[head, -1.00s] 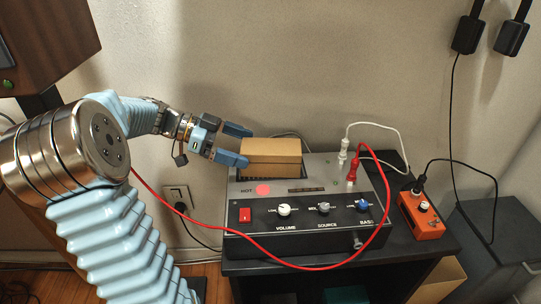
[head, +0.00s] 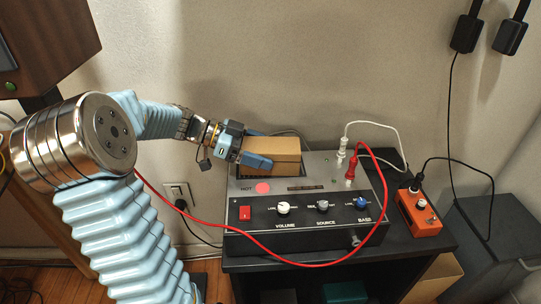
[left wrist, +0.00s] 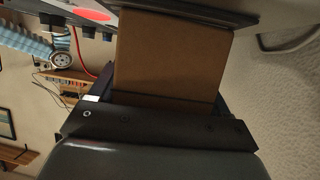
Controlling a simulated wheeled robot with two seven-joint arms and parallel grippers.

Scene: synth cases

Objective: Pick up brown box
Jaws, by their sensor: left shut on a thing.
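The brown box (head: 276,147) sits on the back left of the top of a grey and black amplifier-like device (head: 310,185). My left gripper (head: 257,147) comes in from the left with one blue finger at the near side of the box and the other at its far side. It is shut on the box. In the left wrist view the brown box (left wrist: 170,55) fills the space ahead of the gripper. The lower part of the far finger is hidden behind the box. My right gripper is not in view.
A red cable (head: 262,258) loops across the device's front to a red plug (head: 351,165). A white plug (head: 343,147) stands beside it. An orange pedal (head: 419,213) lies on the dark table (head: 440,246) at right. A wall (head: 250,60) is close behind.

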